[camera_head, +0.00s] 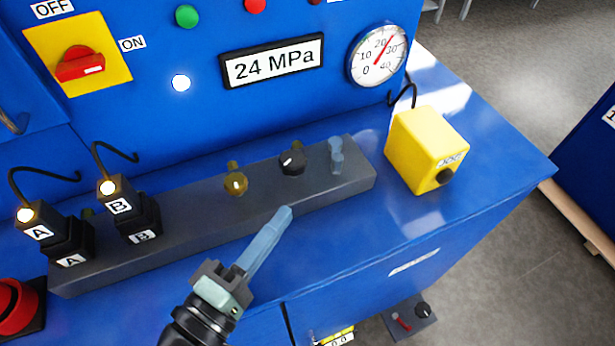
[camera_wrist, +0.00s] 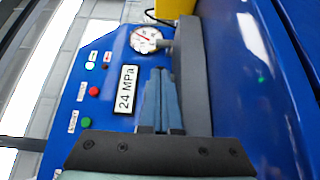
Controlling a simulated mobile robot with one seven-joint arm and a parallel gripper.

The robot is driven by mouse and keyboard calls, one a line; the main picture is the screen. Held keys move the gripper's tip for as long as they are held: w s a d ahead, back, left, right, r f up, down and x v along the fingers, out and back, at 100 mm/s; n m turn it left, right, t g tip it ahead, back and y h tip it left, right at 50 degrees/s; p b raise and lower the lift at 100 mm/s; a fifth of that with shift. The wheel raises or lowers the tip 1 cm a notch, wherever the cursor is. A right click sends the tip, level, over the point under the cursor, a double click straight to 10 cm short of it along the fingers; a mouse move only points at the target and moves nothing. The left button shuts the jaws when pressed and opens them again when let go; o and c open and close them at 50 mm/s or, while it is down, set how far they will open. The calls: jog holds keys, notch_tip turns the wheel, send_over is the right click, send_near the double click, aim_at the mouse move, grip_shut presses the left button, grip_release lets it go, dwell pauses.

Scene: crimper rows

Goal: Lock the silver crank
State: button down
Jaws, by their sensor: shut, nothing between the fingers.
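A small silver-blue crank (camera_head: 336,155) stands near the right end of the dark grey bar (camera_head: 190,228) on the blue machine. I take it for the silver crank; its exact lock position is too small to tell. My gripper (camera_head: 285,212) is shut and empty, its long blue-grey fingers pointing up and right. In the head view the fingertips are in front of the bar, below and left of the silver crank and apart from it. In the wrist view my gripper (camera_wrist: 160,72) shows its fingers together beside the bar (camera_wrist: 192,85).
A black knob (camera_head: 292,163) and a brass knob (camera_head: 235,183) stand left of the crank. Black blocks A (camera_head: 70,243) and B (camera_head: 142,215) with cables sit farther left. A yellow box (camera_head: 428,150) stands right. The display (camera_head: 272,62) reads 24 MPa. The blue top before the bar is clear.

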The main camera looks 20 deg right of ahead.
aim_at(316, 189)
jog(key=p+x, duration=0.2)
jog(key=x, duration=0.8)
jog(key=shift+s, duration=0.1)
